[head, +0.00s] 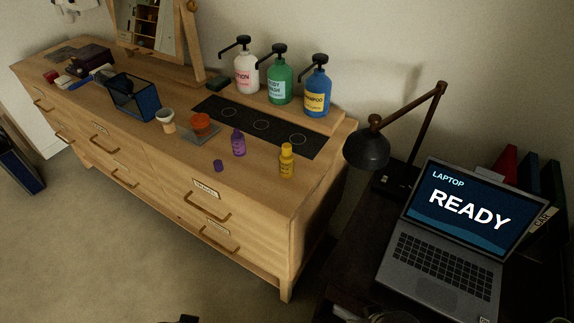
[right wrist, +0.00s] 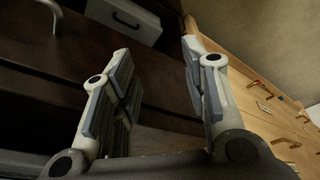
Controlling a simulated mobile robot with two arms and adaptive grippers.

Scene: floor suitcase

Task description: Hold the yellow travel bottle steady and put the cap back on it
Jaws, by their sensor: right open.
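The yellow travel bottle (head: 287,165) stands upright near the right end of the wooden dresser top, and a yellow top shows on it. To its left a purple bottle (head: 238,144) stands upright with a narrow tip. A small purple cap (head: 218,166) lies near the dresser's front edge, apart from both bottles. No loose yellow cap shows. My right gripper (right wrist: 160,95) is open and empty in the right wrist view, in front of dark furniture and away from the bottles. Only a small dark piece, likely of my left gripper (head: 182,319), shows at the head view's bottom edge.
A grey tray (head: 188,134) with an orange-red item stands beside a white cup (head: 166,118). Three pump bottles (head: 280,80) stand behind a black mat (head: 216,106). A lamp (head: 367,149) and laptop (head: 440,260) occupy the dark desk at right. Dresser room in front of the yellow bottle is clear.

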